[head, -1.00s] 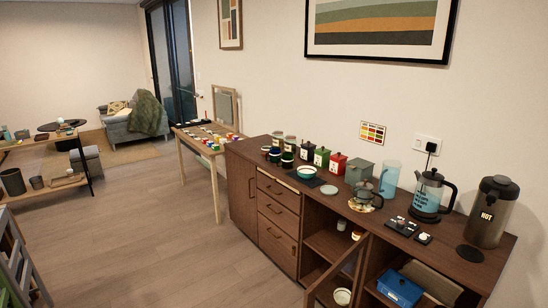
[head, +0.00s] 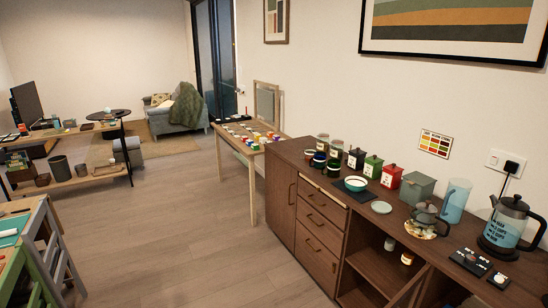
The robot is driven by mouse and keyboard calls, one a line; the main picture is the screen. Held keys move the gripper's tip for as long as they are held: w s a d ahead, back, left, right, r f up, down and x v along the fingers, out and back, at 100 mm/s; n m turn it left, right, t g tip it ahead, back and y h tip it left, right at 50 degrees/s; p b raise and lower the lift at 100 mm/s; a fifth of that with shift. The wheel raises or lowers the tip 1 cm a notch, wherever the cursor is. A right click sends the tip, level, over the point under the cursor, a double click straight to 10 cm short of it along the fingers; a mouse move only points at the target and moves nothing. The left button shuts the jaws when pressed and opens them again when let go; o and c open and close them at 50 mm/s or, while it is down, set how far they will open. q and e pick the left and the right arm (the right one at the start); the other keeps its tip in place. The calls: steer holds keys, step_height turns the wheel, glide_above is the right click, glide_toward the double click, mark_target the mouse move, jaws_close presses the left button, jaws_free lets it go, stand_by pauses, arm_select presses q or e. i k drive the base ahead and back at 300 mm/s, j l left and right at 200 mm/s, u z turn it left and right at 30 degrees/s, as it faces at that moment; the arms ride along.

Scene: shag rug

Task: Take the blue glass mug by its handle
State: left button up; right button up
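Several small mugs or cups stand together at the left end of the sideboard top (head: 335,186). One is a dark blue cup (head: 319,160), which may be the blue glass mug. A dark green cup (head: 334,168) stands just right of it. They are too small for me to make out a handle. A tall light-blue translucent jug (head: 454,201) stands further right on the same top. Neither of my grippers is in view.
Open wood floor (head: 190,220) lies left of the sideboard.

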mark_target(320, 158)
steer(key=i+u, duration=0.15)
steer(key=i, duration=1.5)
steer(key=i+z, duration=0.2)
steer(key=i, duration=0.3)
steer(key=i+j+z, duration=0.2)
steer(key=i, duration=0.25)
steer(key=i+j+z, duration=0.15)
steer(key=i, duration=0.35)
steer(key=i+j+z, duration=0.6)
steer(key=l, duration=0.1)
